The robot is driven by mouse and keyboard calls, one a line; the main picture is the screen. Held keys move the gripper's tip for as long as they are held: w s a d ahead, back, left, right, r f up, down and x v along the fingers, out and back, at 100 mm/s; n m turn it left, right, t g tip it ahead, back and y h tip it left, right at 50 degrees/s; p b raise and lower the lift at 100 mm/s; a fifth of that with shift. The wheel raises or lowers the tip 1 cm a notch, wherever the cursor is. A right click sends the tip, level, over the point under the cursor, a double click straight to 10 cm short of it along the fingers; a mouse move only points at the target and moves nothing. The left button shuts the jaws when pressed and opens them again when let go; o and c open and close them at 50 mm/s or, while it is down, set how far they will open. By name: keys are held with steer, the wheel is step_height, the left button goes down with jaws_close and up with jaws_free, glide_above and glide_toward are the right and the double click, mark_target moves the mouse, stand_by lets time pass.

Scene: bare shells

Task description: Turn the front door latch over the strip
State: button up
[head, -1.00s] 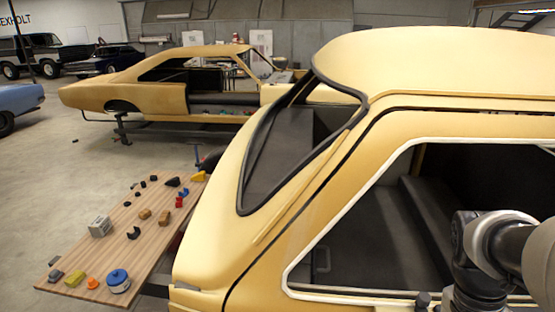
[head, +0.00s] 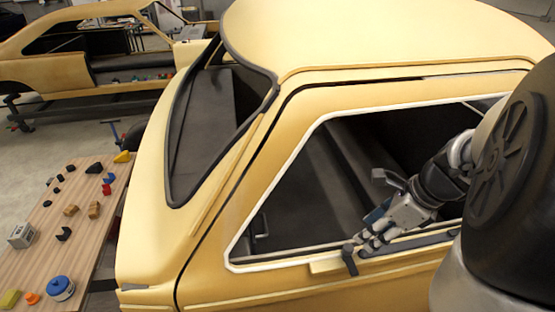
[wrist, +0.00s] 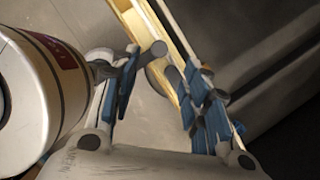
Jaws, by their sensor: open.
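My gripper (head: 370,238) is at the lower edge of the near car shell's side window, tilted down to the left. In the wrist view its two blue-padded fingers (wrist: 160,66) are apart. A dark grey latch (head: 350,262) with a rounded end sits on the door just below the fingertips; its upper part is partly hidden by them. In the wrist view a grey round-ended piece (wrist: 156,78), seemingly the latch, shows between the fingers. I cannot tell whether they touch it. A pale yellow strip (head: 325,267) lies along the door beneath the window, beside the latch.
The yellow car shell (head: 205,262) and its white-edged window opening (head: 232,250) surround the arm. A wooden table (head: 45,225) with several small parts stands at left. Another shell (head: 130,75) stands behind.

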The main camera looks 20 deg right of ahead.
mark_target(349, 247)
steer(key=b+x, duration=0.1)
steer(key=x, duration=0.8)
steer(key=shift+a+f, duration=0.1)
steer(key=shift+f, duration=0.05)
steer(key=shift+c, duration=0.2)
jaws_close()
